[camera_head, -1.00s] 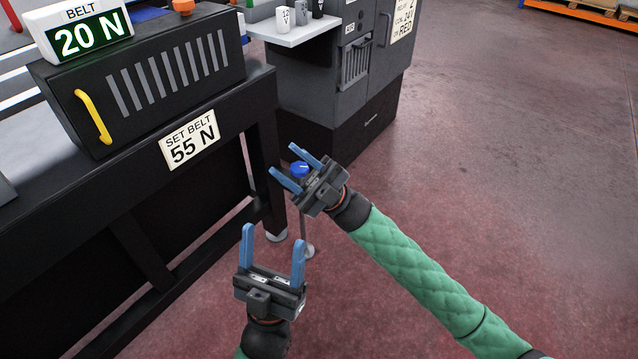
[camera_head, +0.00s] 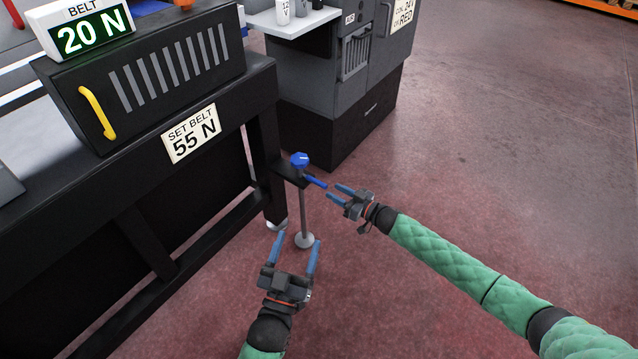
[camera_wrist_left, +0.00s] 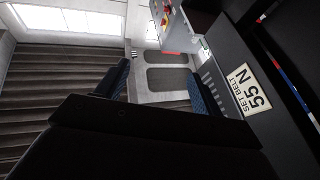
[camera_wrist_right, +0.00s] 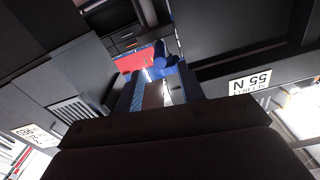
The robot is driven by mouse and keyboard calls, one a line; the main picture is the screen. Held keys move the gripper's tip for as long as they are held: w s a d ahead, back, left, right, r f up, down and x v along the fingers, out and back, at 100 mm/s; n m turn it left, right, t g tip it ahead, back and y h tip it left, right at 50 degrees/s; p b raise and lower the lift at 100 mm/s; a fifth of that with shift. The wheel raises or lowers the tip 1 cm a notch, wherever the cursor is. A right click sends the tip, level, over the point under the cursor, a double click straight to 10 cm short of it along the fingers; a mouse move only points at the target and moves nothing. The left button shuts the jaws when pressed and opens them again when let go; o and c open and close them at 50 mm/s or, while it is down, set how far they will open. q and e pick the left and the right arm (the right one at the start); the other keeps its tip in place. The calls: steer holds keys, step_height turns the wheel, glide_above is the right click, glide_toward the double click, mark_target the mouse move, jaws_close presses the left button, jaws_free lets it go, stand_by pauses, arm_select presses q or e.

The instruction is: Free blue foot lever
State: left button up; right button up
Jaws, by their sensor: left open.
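The blue foot lever (camera_head: 316,182) sticks out toward the right from a dark bracket at the table's corner leg. A blue knob (camera_head: 300,160) sits on top of that bracket, and a grey foot rod (camera_head: 304,215) runs down to a round pad. My right gripper (camera_head: 336,194) is open, with its fingertips close to the lever's outer end. In the right wrist view blue lever parts (camera_wrist_right: 163,62) show just ahead of the fingers; contact cannot be told. My left gripper (camera_head: 296,243) is open and empty, low near the foot pad.
The black machine table (camera_head: 200,185) fills the left, with a belt display (camera_head: 85,38) reading 20 N and a "SET BELT 55 N" sign (camera_head: 190,134). A grey cabinet (camera_head: 340,105) stands behind the lever. The floor on the right is clear.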

mark_target(319, 183)
steer(key=shift+m, duration=0.4)
steer(key=b+x, duration=0.1)
steer(key=x, duration=0.5)
steer(key=shift+w+a, duration=0.25)
steer(key=shift+a, duration=0.05)
arm_select(q)
step_height(319, 183, up, 11)
steer(key=s+a+t+h, duration=0.1)
steer(key=s+t, duration=0.1)
steer(key=t, duration=0.2)
steer(key=shift+s+f, duration=0.15)
steer(key=shift+s, duration=0.1)
arm_select(e)
steer(key=shift+w+a, duration=0.3)
steer(key=shift+a, duration=0.1)
arm_select(q)
steer(key=shift+f, duration=0.1)
arm_select(e)
jaws_close()
